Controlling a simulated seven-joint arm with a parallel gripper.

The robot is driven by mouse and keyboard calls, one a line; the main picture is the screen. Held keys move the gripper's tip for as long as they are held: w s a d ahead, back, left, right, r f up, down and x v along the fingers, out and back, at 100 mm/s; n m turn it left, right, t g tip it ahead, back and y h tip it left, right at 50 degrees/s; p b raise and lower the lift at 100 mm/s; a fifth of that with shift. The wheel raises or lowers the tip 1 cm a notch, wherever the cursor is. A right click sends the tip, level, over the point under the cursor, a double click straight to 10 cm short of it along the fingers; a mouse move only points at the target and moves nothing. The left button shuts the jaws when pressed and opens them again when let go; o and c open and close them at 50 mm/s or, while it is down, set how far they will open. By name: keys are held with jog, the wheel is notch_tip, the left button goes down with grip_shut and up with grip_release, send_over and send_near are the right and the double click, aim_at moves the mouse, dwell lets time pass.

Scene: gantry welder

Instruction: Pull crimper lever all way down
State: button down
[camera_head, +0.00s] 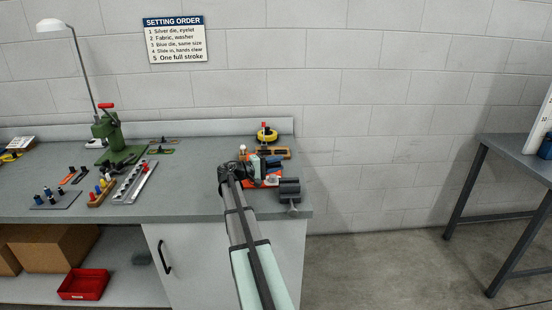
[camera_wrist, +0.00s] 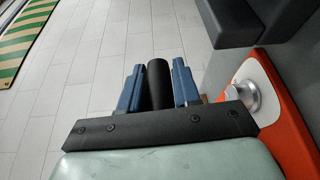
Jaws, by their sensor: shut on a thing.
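In the wrist view, my gripper (camera_wrist: 158,84) has its two blue fingers closed on either side of a black cylindrical grip (camera_wrist: 159,82), which looks like the crimper lever's handle. The rest of the lever is hidden behind my gripper's dark mounting plate. An orange body or plate (camera_wrist: 288,95) with a white panel and a silver knob (camera_wrist: 246,98) is just right of the fingers. In the head view, my gripper (camera_head: 257,168) is at the bench's right end, over an orange base (camera_head: 276,182). My arm hides part of this device, and the lever's angle cannot be told.
A dark grey block (camera_head: 290,187) stands at the bench's right front corner, close to my gripper. A yellow round item (camera_head: 267,136) and a wooden tray (camera_head: 284,152) are behind. A green press (camera_head: 117,138) and die racks stand left. The bench between is clear.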

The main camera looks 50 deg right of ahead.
jog(key=shift+s+a+f, duration=0.2)
jog(key=shift+s+f, duration=0.05)
jog(key=shift+f, duration=0.35)
jog(key=shift+s+a+f, duration=0.1)
jog(key=shift+f, duration=0.05)
jog(key=c, duration=1.2)
grip_release()
jog(key=o, duration=0.3)
jog(key=v, duration=1.3)
jog(key=shift+w+a, duration=0.25)
jog(key=shift+w, duration=0.05)
